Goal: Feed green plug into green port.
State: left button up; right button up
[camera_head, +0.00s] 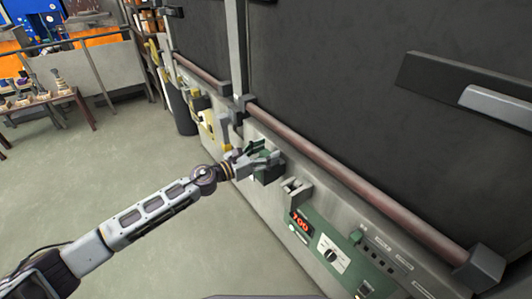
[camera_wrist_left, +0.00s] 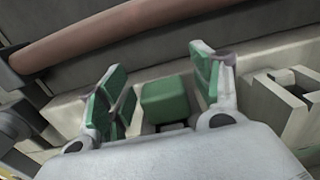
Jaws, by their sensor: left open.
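My left gripper (camera_head: 262,158) is at the front of the large dark oven-like machine, beside a dark green fitting (camera_head: 268,176). In the left wrist view the two fingers of my left gripper (camera_wrist_left: 158,66) are spread apart. A green block (camera_wrist_left: 166,100) lies between them, with gaps to both sides. Green faces also show along the inner sides of the fingers. I cannot tell whether the block is the plug or part of the port, as my gripper hides much of it in the head view. My right gripper is not in view.
A reddish pipe (camera_head: 345,175) runs along the machine just above the fitting. A grey bracket (camera_head: 296,189) and a green control panel (camera_head: 325,240) reading 700 are to the right. Yellow fittings (camera_head: 207,122) are to the left. The floor (camera_head: 160,240) in front is clear.

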pick_arm(q)
jog(key=v, duration=1.2)
dwell(1.0)
dwell(1.0)
